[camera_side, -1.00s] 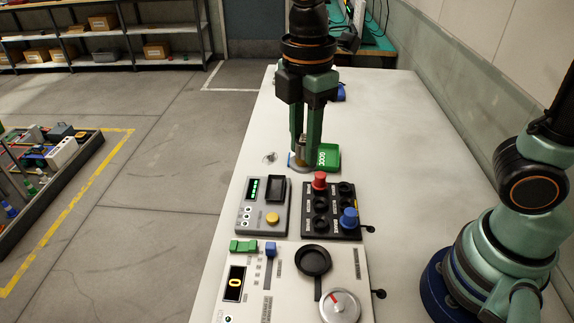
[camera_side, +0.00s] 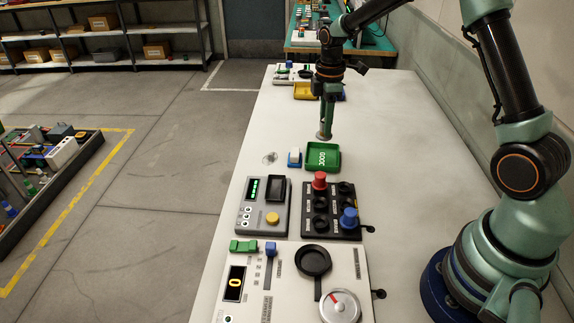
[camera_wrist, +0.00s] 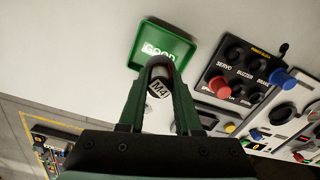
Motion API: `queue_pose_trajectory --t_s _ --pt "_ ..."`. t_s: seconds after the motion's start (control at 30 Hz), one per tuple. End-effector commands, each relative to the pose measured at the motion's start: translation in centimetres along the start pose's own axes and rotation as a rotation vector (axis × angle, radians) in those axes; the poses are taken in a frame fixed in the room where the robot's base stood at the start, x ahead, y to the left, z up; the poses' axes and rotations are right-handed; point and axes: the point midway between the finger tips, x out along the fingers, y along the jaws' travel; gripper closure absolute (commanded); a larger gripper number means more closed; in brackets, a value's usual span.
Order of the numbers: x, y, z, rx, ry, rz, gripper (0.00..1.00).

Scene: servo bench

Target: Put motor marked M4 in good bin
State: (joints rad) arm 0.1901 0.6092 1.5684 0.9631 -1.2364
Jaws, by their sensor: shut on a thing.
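In the side view my gripper (camera_side: 326,120) points down, shut on the motor (camera_side: 323,135), which shows as a small grey piece below the fingers. The good bin (camera_side: 332,166) is a shallow green tray with white lettering, just below the motor in the side picture. In the wrist view the good bin (camera_wrist: 183,48) lies just beyond the fingertips. The motor appears above the bench; its exact height is unclear.
A small blue-and-white block (camera_side: 294,157) stands left of the bin. A grey display unit (camera_side: 262,205) and a black panel with red and blue knobs (camera_side: 333,225) are nearer the camera. A yellow tray (camera_side: 304,91) lies farther back. The bench right of the bin is clear.

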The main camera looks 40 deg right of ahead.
Motion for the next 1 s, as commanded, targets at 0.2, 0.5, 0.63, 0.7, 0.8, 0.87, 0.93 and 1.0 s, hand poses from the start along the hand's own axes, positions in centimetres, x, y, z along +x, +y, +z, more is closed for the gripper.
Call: queue_pose_trajectory --t_s 0.2,0.5,0.63,0.7,0.8,0.87,0.93,1.0 --pt "1.5 -0.1 0.0 0.000 -0.001 -0.002 1.00" --pt "4.2 -0.1 0.0 0.000 -0.001 -0.003 1.00" --pt "5.3 -0.1 0.0 -0.001 -0.001 -0.002 1.00" --pt "5.7 -0.1 0.0 -0.001 -0.001 -0.002 1.00" --pt "6.2 -0.1 -0.1 -0.001 0.000 -0.001 1.00" --pt "6.5 -0.1 -0.1 -0.001 0.000 -0.001 1.00" --pt "6.6 -0.1 -0.1 -0.001 0.000 -0.001 1.00" --pt "6.7 -0.1 -0.1 -0.001 0.000 0.000 1.00"
